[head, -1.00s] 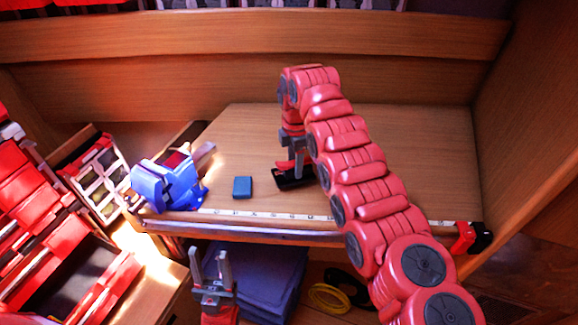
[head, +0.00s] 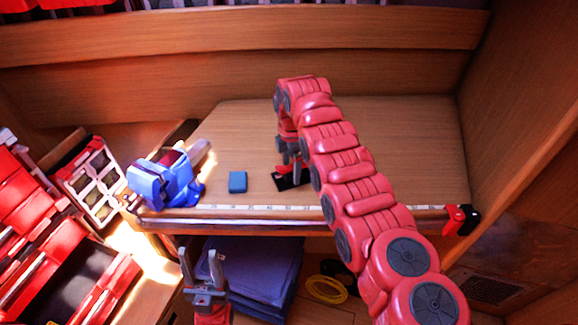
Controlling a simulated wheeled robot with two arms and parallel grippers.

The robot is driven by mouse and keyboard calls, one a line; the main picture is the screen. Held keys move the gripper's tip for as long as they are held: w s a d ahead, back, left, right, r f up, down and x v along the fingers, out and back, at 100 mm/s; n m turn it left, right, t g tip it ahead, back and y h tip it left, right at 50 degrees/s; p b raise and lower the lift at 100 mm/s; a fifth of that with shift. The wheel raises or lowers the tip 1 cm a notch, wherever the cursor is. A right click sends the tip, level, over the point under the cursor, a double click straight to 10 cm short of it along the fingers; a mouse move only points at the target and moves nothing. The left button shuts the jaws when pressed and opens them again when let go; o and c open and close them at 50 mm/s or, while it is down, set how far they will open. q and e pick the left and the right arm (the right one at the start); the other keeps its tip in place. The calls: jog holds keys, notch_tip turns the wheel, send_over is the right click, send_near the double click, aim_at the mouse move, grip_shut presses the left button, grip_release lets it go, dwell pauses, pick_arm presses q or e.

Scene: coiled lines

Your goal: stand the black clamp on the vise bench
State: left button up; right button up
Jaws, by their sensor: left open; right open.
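The black clamp (head: 283,183) is a dark, low shape on the wooden vise bench (head: 235,127), right of the blue block. My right arm and gripper partly cover it, so I cannot tell its full shape or exactly how it rests. My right gripper (head: 291,165) is open and points down right at the clamp, its grey fingers just above or beside it. Whether they touch it is unclear. My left gripper (head: 203,264) is open and empty, fingers up, in front of and below the bench's front edge.
A blue vise (head: 165,182) is at the bench's left end, with a small blue block (head: 238,182) right of it. A red and black item (head: 461,219) sits at the front right corner. Folded blue cloths (head: 258,275) and a yellow coil (head: 326,289) lie below. The bench's right side is clear.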

jog(key=shift+w+d+r, duration=0.1)
jog(key=shift+d, duration=0.15)
jog(key=shift+r, duration=0.1)
jog(key=r+b, duration=0.2)
jog(key=r, duration=0.2)
jog(key=shift+a+r, duration=0.1)
jog(key=shift+a, duration=0.1)
notch_tip(320, 180, up, 8)
jog(key=p, duration=0.7)
jog(key=shift+d+f, duration=0.1)
jog(key=shift+f, duration=0.1)
